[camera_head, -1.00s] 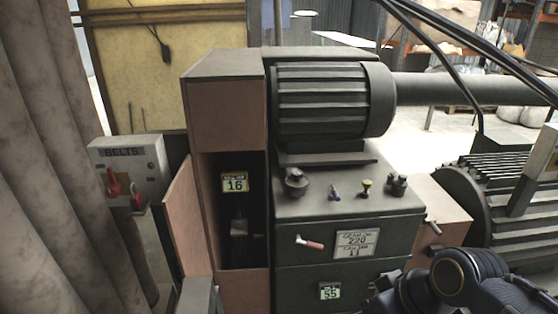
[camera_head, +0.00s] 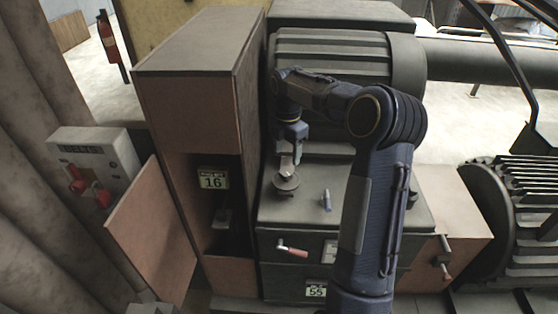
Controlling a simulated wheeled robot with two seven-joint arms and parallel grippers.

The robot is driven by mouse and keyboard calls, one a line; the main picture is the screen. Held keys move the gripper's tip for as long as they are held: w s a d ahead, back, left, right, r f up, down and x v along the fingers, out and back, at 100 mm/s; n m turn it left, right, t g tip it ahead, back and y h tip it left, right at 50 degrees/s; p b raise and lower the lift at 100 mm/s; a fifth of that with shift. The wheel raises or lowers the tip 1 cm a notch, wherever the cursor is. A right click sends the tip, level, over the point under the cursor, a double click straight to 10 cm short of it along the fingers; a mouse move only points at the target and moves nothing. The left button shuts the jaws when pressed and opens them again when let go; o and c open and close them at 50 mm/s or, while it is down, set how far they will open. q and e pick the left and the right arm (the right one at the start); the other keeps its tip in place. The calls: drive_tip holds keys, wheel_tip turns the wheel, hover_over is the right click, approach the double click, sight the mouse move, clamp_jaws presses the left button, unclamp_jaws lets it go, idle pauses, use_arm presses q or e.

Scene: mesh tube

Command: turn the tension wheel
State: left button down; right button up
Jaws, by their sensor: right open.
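A dark round wheel (camera_head: 286,185) with a raised hub, which I take for the tension wheel, sits on top of the dark machine cabinet (camera_head: 400,222), near its left end. My right gripper (camera_head: 289,160) points down right above the wheel. It is open, with its fingertips at or just over the hub; I cannot tell whether they touch it. My right arm comes up from the bottom and hides the middle of the cabinet top and part of its front plate. My left gripper is not in view.
A red-handled crank (camera_head: 293,251) is on the front. The ribbed motor (camera_head: 335,55) is behind. An open brown door (camera_head: 152,232) and a BELTS switch box (camera_head: 95,165) are at left.

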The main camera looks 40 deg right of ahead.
sight(287, 171)
wheel_tip(287, 171, down, 7)
drive_tip(key=shift+s+r+p, duration=0.1)
drive_tip(key=shift+s+p, duration=0.05)
drive_tip(key=shift+p, duration=0.3)
drive_tip(key=c, duration=1)
